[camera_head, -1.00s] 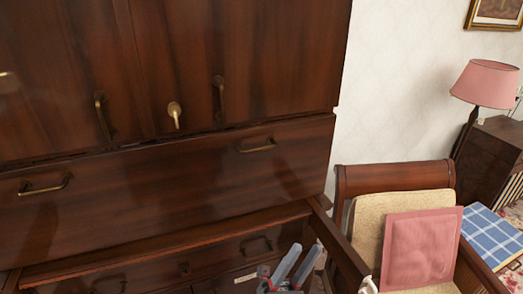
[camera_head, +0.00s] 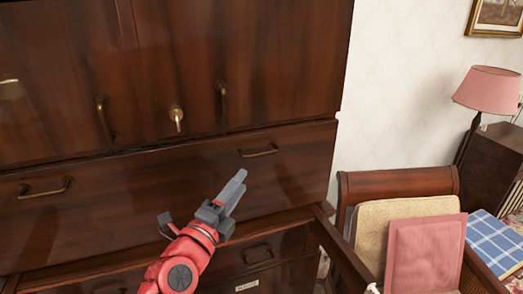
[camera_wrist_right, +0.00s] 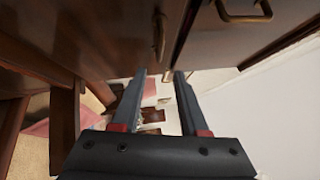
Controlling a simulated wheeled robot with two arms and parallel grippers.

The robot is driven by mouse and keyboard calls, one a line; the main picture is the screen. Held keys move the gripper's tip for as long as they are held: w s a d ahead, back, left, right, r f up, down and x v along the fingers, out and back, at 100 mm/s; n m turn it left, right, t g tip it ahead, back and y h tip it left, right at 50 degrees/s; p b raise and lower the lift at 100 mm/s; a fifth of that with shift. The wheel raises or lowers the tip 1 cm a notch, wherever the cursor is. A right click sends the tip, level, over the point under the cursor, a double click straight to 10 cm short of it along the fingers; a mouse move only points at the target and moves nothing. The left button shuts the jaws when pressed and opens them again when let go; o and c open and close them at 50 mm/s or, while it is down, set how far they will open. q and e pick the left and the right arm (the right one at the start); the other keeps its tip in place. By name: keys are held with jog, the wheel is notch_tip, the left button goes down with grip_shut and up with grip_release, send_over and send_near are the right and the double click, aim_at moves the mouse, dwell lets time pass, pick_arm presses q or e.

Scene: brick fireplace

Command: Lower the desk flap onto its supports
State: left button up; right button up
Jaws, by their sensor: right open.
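The desk flap (camera_head: 150,185) is a dark wooden panel with two brass handles (camera_head: 258,151). It stands upright, closed, under the upper doors. A wooden bar, apparently a pulled-out support (camera_head: 342,246), juts forward below its right end. Another bar end (camera_head: 10,284) shows at the lower left. My right gripper (camera_head: 240,180) is open and empty in front of the flap, below its right handle. In the right wrist view, the gripper's fingers (camera_wrist_right: 157,76) are spread apart with brass handles (camera_wrist_right: 158,38) beyond them. My left gripper is out of view.
Upper doors (camera_head: 60,60) with brass pulls are closed above the flap. Drawers (camera_head: 265,255) lie below it. A chair with a pink cushion (camera_head: 425,250) stands close on the right. A pink lamp (camera_head: 487,88) is at the far right.

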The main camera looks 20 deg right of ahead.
aim_at(262, 154)
jog(key=p+x, duration=0.3)
jog(key=x, duration=0.8)
jog(key=shift+r, duration=0.1)
jog(key=shift+w+d, duration=0.4)
jog(key=shift+w, duration=0.05)
grip_shut()
dwell(0.5)
